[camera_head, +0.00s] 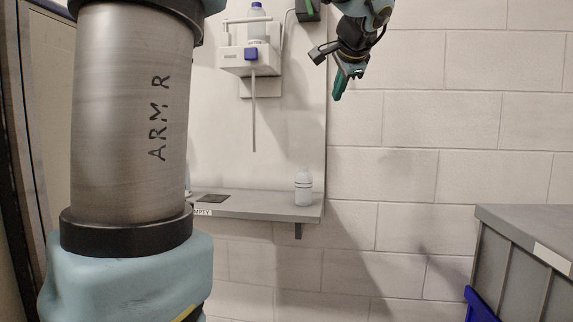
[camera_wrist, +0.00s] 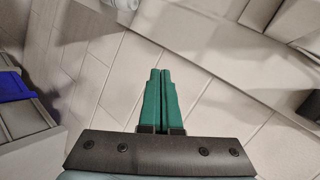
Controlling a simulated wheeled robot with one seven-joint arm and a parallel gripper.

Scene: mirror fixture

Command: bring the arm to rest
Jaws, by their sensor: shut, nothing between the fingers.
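My gripper (camera_head: 341,88) hangs at the upper middle of the head view, in front of the white block wall and right of the wall panel. Its green fingers are together with nothing between them. In the wrist view the two green fingertips (camera_wrist: 160,74) lie side by side, pointing away over pale tiles or blocks. A large link of my arm, marked "ARM R", fills the left of the head view.
A wall dispenser (camera_head: 247,55) with a bottle and a thin tube is left of my gripper. Below, a grey shelf (camera_head: 255,208) carries a white bottle (camera_head: 303,189). A grey cabinet (camera_head: 520,262) with a blue bin (camera_head: 479,306) stands at right. The wall between is clear.

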